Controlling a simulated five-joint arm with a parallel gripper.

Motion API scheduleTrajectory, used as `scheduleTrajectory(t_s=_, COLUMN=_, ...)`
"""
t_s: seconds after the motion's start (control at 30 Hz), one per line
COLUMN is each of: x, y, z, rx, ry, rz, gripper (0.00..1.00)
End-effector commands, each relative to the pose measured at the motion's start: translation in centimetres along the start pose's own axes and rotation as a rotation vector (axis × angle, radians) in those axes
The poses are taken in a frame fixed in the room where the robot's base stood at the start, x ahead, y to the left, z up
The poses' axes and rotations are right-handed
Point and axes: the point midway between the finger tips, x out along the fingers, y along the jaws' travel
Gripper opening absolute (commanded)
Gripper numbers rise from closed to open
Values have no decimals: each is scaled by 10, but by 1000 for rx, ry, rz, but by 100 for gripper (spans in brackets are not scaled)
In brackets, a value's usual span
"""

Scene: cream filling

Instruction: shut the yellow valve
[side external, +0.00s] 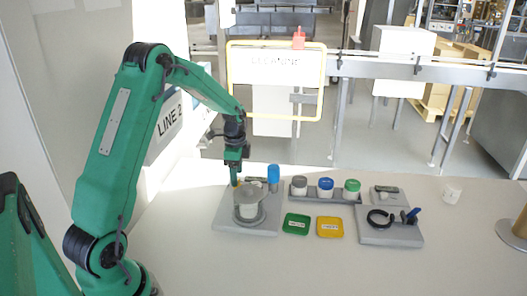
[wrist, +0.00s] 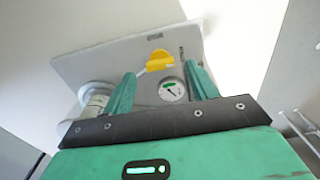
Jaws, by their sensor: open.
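The yellow valve (wrist: 158,60) shows in the wrist view as a short, wide handle on a grey plate (wrist: 80,66). It lies ahead of my gripper (wrist: 160,72), roughly between the two green fingertips. The fingers are apart and nothing is held between them. I cannot tell whether they touch the valve. A round gauge with a dark needle (wrist: 171,91) sits just below the valve in that view. In the side view my gripper (side external: 236,181) points down at the back left of the grey filling station (side external: 226,222); the valve is mostly hidden there.
A pale cylinder (side external: 250,206) stands on the station, with a blue-topped bottle (side external: 273,178) behind it. To the right are a rack of lidded jars (side external: 325,190), green (side external: 296,224) and yellow trays (side external: 330,227), and a grey stand with a black ring (side external: 390,235). The front table is clear.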

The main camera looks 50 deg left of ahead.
Motion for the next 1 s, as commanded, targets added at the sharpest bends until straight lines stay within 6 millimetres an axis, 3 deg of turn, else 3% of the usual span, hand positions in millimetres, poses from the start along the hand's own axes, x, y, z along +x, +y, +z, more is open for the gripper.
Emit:
scheduleTrajectory(t_s=0.2, x=19, y=0, z=0, rx=0, ry=0, rz=1, gripper=58)
scheduleTrajectory(t_s=0.57, x=23, y=0, z=0, rx=0, ry=0, rz=0, gripper=58)
scheduleTrajectory(t_s=0.8, x=23, y=0, z=0, rx=0, ry=0, rz=0, gripper=15)
scheduleTrajectory(t_s=1.0, x=23, y=0, z=0, rx=-4, ry=0, rz=0, gripper=14)
